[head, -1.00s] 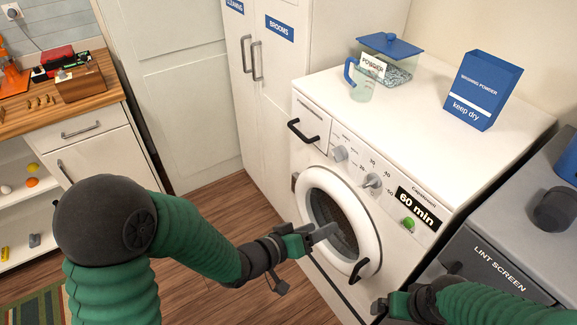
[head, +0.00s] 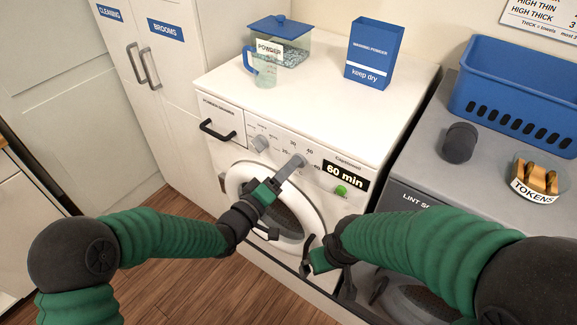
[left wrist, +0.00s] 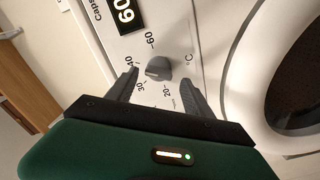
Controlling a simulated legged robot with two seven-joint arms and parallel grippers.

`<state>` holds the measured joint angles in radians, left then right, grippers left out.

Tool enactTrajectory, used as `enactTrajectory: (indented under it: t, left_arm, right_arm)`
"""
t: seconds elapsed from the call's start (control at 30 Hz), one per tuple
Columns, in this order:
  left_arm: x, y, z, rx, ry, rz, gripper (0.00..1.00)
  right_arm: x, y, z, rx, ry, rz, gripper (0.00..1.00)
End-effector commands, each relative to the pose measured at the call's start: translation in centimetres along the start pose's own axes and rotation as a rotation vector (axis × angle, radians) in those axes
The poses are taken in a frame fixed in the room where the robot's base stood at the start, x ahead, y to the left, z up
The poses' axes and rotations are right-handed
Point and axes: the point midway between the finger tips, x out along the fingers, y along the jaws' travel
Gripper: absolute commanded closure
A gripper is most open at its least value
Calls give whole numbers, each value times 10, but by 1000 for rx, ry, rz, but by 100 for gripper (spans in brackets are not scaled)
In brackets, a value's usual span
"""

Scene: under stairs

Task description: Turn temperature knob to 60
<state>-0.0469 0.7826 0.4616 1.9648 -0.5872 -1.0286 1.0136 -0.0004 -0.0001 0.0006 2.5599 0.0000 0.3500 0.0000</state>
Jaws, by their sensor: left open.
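The temperature knob (left wrist: 158,68) is grey and sits on the white washing machine front, with printed marks 20, 30, 40 and 60 around it. In the left wrist view its narrow grip points roughly towards the 30 to 40 side; the exact setting is hard to read. My left gripper (left wrist: 159,78) is open, with one finger on either side of the knob; contact cannot be told. In the head view, my left gripper (head: 294,167) reaches the panel and largely covers the knob. My right gripper (head: 310,253) hangs in front of the machine's lower right side, its jaws unclear.
A second knob (head: 261,143) is left of the temperature knob. A green button (head: 341,190) and "60 min" display (head: 345,175) are to the right. The round door (head: 232,183) lies below. A jug (head: 266,68), powder container (head: 281,42) and blue box (head: 373,52) stand on top.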

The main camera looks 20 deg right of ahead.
Motion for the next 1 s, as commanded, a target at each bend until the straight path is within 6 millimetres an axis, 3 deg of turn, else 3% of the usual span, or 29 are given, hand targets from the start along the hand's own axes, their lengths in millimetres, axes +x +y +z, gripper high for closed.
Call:
enactTrajectory:
  t: [0.13, 0.37, 0.83, 1.0]
  left_arm:
    - [15, 0, 2, 1, -1, -2, 40]
    - [14, 0, 0, 0, -1, -1, 40]
    - [14, -2, 0, 0, 0, -4, 99]
    - [14, -2, 1, 3, -2, -5, 100]
  right_arm:
    - [-1, 0, 0, 1, 0, 0, 0]
    - [0, 0, 0, 1, 0, 0, 0]
    - [0, 0, 0, 1, 0, 0, 0]
    - [0, 0, 0, 1, 0, 0, 0]
